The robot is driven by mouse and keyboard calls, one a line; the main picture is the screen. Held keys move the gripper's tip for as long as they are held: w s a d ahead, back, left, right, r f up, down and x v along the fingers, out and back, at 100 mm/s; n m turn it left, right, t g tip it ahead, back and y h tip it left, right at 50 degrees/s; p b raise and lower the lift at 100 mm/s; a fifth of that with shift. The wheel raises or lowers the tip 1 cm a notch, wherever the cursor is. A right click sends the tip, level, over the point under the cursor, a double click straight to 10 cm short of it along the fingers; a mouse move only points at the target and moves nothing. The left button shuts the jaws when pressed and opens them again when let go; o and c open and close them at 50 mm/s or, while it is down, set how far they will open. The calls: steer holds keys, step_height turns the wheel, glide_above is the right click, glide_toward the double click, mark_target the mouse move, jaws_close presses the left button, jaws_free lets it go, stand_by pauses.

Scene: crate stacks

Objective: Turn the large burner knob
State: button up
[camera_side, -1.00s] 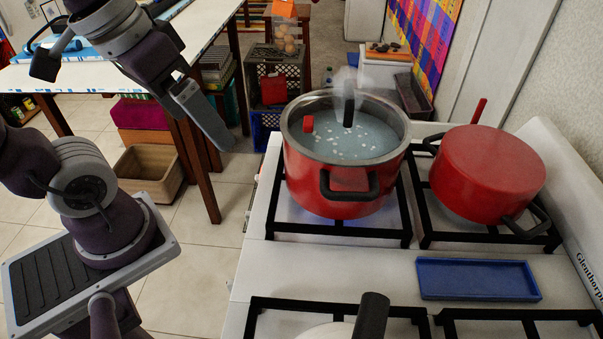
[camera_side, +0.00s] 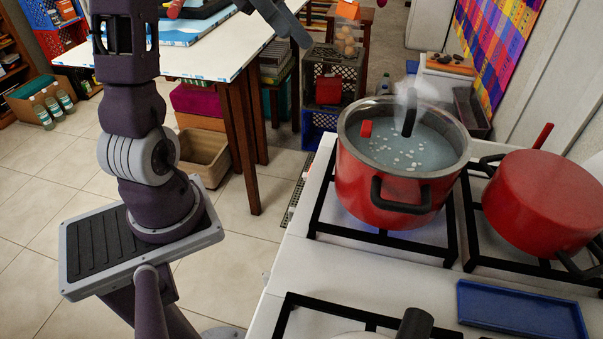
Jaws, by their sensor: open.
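The white stove (camera_side: 395,285) fills the right side, its front edge running down the picture's middle. Its front face is seen at a steep angle, and I cannot clearly make out the large burner knob. A red pot (camera_side: 385,200) of steaming, cloudy water with white bits stands on the far burner nearest the front edge. My gripper (camera_side: 290,25) is at the top edge, partly cut off, with grey fingers. It is open and appears empty, to the upper left of the pot and apart from the stove.
An upturned red pan (camera_side: 545,200) sits on the right burner. A blue tray (camera_side: 522,310) lies on the stovetop. A black handle (camera_side: 414,325) juts up at the bottom. A white table (camera_side: 215,60) stands behind my arm. Tiled floor is open left of the stove.

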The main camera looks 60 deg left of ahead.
steer(key=w+a+f+n+t+h, duration=0.1)
steer(key=a+f+n+t+h, duration=0.1)
steer(key=a+n+t, duration=0.55)
step_height(320, 180, down, 35)
steer(key=a+g, duration=0.3)
steer(key=x, duration=0.7)
steer(key=shift+w+d, duration=0.2)
steer(key=shift+d, duration=0.1)
jaws_close()
